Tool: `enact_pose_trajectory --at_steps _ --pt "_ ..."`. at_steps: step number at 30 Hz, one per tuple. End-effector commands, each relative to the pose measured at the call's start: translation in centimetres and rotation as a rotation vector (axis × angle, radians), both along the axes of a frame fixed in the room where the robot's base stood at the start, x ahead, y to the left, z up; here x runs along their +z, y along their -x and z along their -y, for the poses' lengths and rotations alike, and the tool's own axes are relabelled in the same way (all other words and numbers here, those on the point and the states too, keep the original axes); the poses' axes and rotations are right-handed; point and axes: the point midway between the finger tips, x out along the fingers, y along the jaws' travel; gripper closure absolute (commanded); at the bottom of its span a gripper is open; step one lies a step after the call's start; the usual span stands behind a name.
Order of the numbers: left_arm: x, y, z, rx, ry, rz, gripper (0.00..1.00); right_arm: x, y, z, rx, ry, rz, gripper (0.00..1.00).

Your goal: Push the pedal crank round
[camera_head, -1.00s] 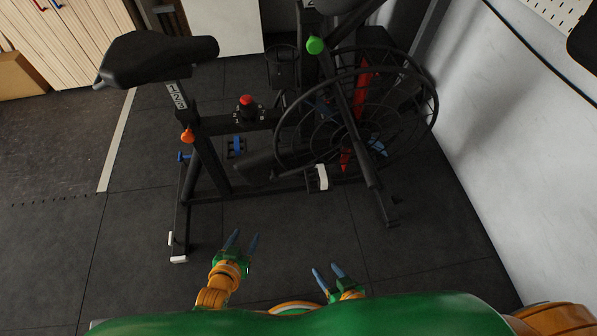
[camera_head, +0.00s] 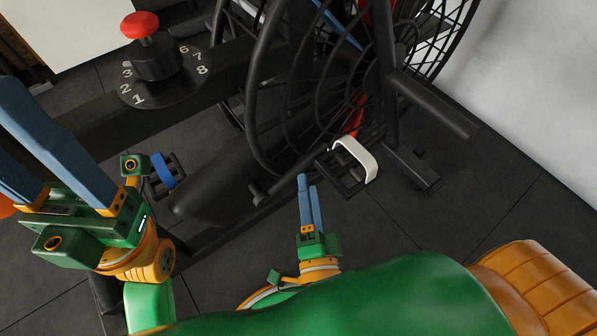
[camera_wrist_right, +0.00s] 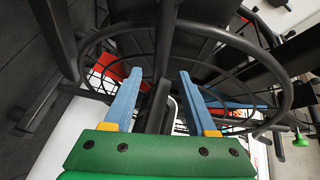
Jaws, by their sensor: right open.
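The exercise bike's pedal with a white strap (camera_head: 355,158) is right of centre in the head view, low beside the large fan wheel (camera_head: 262,105). The other pedal, with a blue strap (camera_head: 162,171), is at the left beyond the frame. The crank arm itself is hard to make out among the dark parts. My right gripper (camera_head: 308,182) is open and empty, just short and left of the white-strapped pedal, apart from it. In the right wrist view my right gripper (camera_wrist_right: 156,80) has its fingers spread, with dark bars behind. My left gripper (camera_head: 12,135) looks open and empty at the left edge.
A red-topped knob on a numbered dial (camera_head: 155,60) stands on the bike's frame near my left gripper. A dark stub bar (camera_head: 435,105) juts out right of the wheel. A white wall (camera_head: 540,90) bounds the right. Dark floor is free in front of it.

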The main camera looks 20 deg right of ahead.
Motion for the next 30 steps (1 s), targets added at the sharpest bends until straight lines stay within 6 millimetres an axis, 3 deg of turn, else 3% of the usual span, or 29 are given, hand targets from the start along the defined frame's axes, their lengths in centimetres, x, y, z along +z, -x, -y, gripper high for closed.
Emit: enact_pose_trajectory --at_steps 6,15,22,30 --pt "-0.6 0.3 -0.2 -0.006 0.013 0.042 0.41 -0.1 -3.8 0.7 0.0 0.002 0.004 0.43" --pt "-0.4 0.3 -0.2 -0.007 0.017 0.051 0.41 0.1 -4.6 0.8 0.002 0.003 0.002 0.43" --pt "-0.4 0.3 -0.2 -0.007 0.016 0.05 0.41 0.1 -4.5 0.8 0.002 0.003 0.002 1.0" --pt "-0.4 0.3 -0.2 -0.007 0.016 0.05 0.41 0.1 -4.5 0.8 0.002 0.003 0.002 1.0"
